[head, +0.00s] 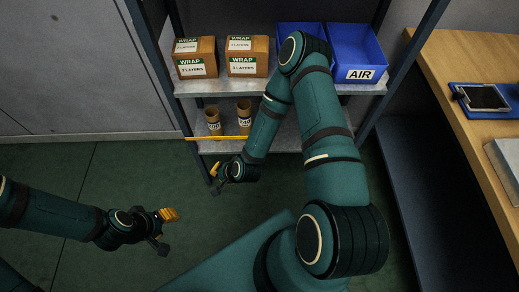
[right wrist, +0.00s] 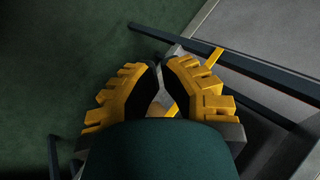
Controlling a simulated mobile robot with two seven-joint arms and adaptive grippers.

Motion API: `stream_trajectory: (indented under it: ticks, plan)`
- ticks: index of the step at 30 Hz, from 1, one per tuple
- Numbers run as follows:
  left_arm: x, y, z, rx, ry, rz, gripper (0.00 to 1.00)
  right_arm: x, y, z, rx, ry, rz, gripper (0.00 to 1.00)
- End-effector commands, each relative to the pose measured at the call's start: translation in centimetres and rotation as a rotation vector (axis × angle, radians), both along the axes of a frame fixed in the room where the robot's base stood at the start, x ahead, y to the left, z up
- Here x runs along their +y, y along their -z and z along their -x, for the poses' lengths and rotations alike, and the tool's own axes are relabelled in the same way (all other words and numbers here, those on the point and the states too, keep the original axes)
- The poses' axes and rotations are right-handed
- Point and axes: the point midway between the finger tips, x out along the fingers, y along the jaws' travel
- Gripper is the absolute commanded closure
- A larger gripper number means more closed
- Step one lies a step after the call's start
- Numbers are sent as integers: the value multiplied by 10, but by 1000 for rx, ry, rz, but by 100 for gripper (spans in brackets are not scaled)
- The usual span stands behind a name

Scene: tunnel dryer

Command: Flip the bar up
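The bar (head: 217,138) is a thin yellow strip lying level across the front of the lower shelf, in front of two brown rolls. My right gripper (head: 213,178) is in front of and below the bar's left part, near the left shelf post. In the right wrist view its yellow-backed fingers (right wrist: 160,66) are parted by a small gap. The bar (right wrist: 215,57) shows there beyond the right finger, which hides part of it. I cannot see contact. My left gripper (head: 168,231) is open and empty over the floor at the lower left.
The upper shelf (head: 205,86) bears two WRAP boxes (head: 247,56) and two blue bins (head: 356,50), one labelled AIR. Dark posts frame the rack; the left post (head: 165,75) is close to my right gripper. A wooden table (head: 440,50) stands at right. Green floor is clear at left.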

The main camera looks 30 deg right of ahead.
Motion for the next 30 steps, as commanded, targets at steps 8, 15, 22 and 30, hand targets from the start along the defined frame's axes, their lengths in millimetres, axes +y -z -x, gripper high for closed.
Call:
stream_trajectory:
  ticks: [8, 15, 22, 30]
  plan:
    - [0, -9, 2, 4, 0, 1, 53, -70, 73, -36, -205, 1009, -465, 100]
    - [0, -13, 3, 6, 1, 1, 53, -134, 107, -9, -486, 1645, -777, 100]
    - [0, -14, 3, 7, 2, 1, 53, -156, 116, 12, -630, 1843, -881, 100]
    - [0, -14, 3, 7, 2, 1, 53, -156, 116, 12, -636, 1848, -884, 100]
